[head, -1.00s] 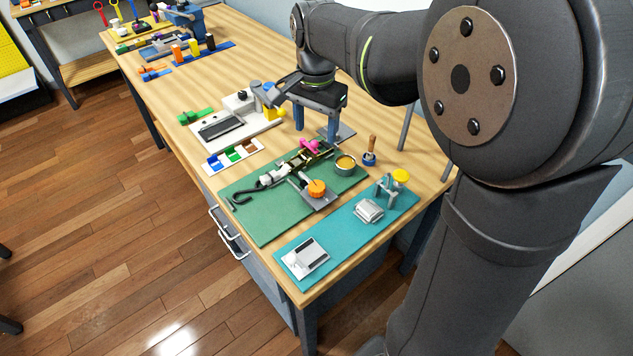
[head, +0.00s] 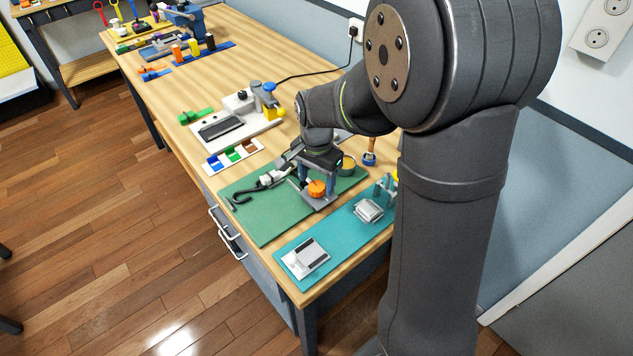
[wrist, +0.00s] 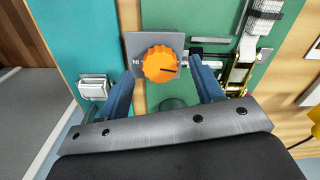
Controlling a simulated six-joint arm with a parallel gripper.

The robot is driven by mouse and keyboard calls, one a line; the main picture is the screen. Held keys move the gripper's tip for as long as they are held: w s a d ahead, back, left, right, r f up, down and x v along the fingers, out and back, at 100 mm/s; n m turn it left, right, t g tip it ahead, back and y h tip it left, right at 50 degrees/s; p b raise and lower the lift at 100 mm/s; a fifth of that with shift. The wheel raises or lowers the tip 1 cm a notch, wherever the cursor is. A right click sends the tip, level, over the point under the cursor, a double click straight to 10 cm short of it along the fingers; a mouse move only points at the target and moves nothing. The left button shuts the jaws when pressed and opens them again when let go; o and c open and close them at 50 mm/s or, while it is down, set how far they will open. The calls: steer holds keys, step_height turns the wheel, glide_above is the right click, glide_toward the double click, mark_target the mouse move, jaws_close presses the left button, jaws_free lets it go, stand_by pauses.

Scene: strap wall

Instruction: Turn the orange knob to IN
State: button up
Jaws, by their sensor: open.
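The orange knob (head: 316,188) sits on a grey plate on the green mat. In the wrist view the knob (wrist: 160,63) has a ridged rim and a dark pointer line towards the right. The grey plate (wrist: 134,44) carries the letters IN, upside down, left of the knob, so the pointer faces away from them. My gripper (head: 318,180) is over the knob, fingers pointing down. In the wrist view its blue fingers (wrist: 164,74) are spread, one each side of the knob, with gaps. Whether the tips are level with the knob is unclear.
The green mat (head: 262,222) also holds a strap with a buckle (head: 270,178) and a round tin (head: 348,166). A teal mat (head: 335,240) in front holds a silver buckle (head: 368,210) and a white-grey device (head: 305,258). A wooden-handled tool (head: 370,150) stands behind.

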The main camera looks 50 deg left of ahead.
steer(key=shift+f, duration=0.8)
steer(key=c, duration=1)
steer(key=shift+o, duration=0.2)
